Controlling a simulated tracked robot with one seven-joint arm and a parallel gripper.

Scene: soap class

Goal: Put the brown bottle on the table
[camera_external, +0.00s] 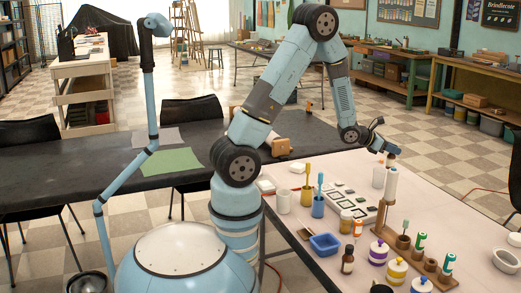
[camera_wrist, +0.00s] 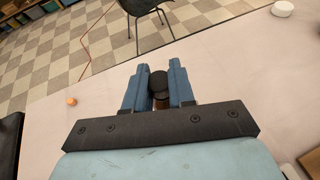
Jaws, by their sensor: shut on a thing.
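My gripper (camera_external: 381,145) is out over the far part of the pale table (camera_external: 450,190). In the wrist view my gripper (camera_wrist: 159,68) has its two blue fingers closed around a dark-capped brown thing (camera_wrist: 158,84), which looks like a brown bottle. Its body is mostly hidden by the fingers and gripper plate, and I cannot tell if it touches the table. Another brown bottle (camera_external: 347,262) with a dark cap stands upright near the table's front edge, apart from my gripper.
A white cylinder (camera_external: 391,185) is just below my gripper. The table's far right is clearer. A black chair (camera_wrist: 145,8) is beyond its edge.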

